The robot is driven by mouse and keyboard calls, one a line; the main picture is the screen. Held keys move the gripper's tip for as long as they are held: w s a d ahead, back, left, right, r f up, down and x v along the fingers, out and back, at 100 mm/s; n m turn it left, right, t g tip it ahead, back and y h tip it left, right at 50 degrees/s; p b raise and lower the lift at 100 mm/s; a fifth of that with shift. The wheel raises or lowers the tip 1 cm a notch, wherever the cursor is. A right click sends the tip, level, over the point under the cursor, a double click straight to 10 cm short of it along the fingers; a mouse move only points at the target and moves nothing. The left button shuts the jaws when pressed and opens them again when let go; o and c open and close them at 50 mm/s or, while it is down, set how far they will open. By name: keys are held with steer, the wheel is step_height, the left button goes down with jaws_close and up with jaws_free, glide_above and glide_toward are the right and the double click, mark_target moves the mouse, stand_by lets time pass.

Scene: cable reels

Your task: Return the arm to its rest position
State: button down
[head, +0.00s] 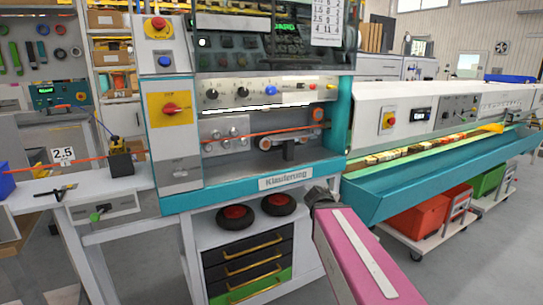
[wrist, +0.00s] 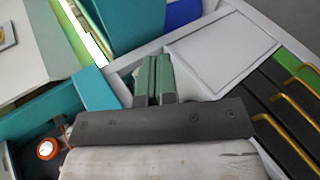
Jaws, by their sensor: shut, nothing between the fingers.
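In the wrist view my gripper (wrist: 155,64) has its two green fingers side by side, shut, with nothing between them. In that view the fingers lie over the light grey edge of the bench, between the teal machine panels and the drawers. In the head view my pink arm link (head: 362,258) with a pale stripe rises from the bottom edge. Its dark far end shows in front of the machine's lower right corner. I cannot make out the gripper's fingers in the head view.
A teal and white cable machine (head: 285,181) stands ahead, with dark drawers (head: 250,265) and two black reels (head: 235,217) below. A long teal trough (head: 440,170) runs right, above red bins (head: 415,212). Grey floor is open at lower right. Drawer handles (wrist: 290,137) show in the wrist view.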

steer(key=s+a+f+m+g+y, duration=0.3)
steer(key=s+f+m+y, duration=0.1)
steer(key=f, duration=0.5)
steer(key=s+a+f+m+g+y, duration=0.3)
steer(key=s+f+m+g, duration=0.1)
steer(key=s+f, duration=0.3)
step_height(320, 180, down, 3)
steer(key=shift+s+a+r+m+y, duration=0.25)
steer(key=shift+m+y, duration=0.15)
steer(key=shift+m, duration=0.4)
